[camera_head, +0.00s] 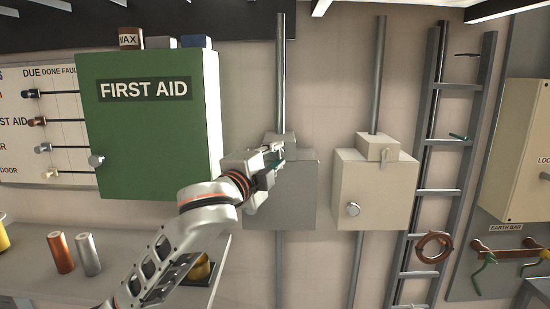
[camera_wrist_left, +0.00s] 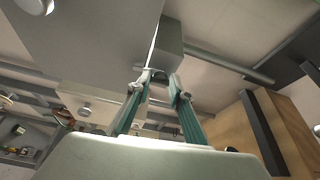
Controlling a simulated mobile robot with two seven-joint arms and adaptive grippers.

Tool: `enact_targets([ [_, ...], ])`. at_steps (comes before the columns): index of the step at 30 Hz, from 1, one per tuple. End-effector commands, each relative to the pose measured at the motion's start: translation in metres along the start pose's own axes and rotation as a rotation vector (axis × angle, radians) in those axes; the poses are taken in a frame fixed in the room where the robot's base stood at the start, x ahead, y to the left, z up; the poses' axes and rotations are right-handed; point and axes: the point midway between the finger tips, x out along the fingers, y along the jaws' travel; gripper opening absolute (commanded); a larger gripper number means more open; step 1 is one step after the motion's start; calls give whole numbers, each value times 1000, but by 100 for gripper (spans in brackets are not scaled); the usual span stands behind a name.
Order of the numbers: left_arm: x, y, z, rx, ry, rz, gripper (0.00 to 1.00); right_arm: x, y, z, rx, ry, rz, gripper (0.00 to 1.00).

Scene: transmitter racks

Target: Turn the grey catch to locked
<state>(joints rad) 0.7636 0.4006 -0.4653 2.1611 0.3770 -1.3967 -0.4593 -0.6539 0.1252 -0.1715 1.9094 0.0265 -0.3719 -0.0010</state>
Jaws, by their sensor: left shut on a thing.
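The grey box (camera_head: 290,205) hangs on the wall on a vertical pipe, with a smaller block (camera_head: 284,142) on its top. My left gripper (camera_head: 274,160) is at the front of that block. In the left wrist view, its two green-sided fingers (camera_wrist_left: 163,84) are closed around a small grey catch (camera_wrist_left: 158,74) at the block. The gripper covers most of the catch in the head view, so I cannot tell its exact angle. My right gripper is not in view.
A cream box (camera_head: 372,200) with a similar catch (camera_head: 386,157) and a round knob hangs to the right. A green first aid cabinet (camera_head: 145,145) is to the left. A ladder (camera_head: 440,190) stands further right. A shelf with several cylinders lies below.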

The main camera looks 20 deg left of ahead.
Motion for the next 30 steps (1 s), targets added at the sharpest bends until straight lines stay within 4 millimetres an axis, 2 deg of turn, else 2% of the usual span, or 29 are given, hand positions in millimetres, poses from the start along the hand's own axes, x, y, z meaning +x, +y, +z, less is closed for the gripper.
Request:
enact_targets([
  [9, 0, -1, 0, 106, 0, 43, 0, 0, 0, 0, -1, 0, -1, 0],
  [25, 0, -1, 0, 125, 0, 52, 0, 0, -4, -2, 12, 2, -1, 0],
  [26, 0, -1, 0, 125, 0, 52, 26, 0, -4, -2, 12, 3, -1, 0],
  [27, 0, -1, 0, 125, 0, 52, 36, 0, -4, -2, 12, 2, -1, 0],
  [30, 0, -1, 0, 125, 0, 52, 38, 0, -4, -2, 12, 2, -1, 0],
])
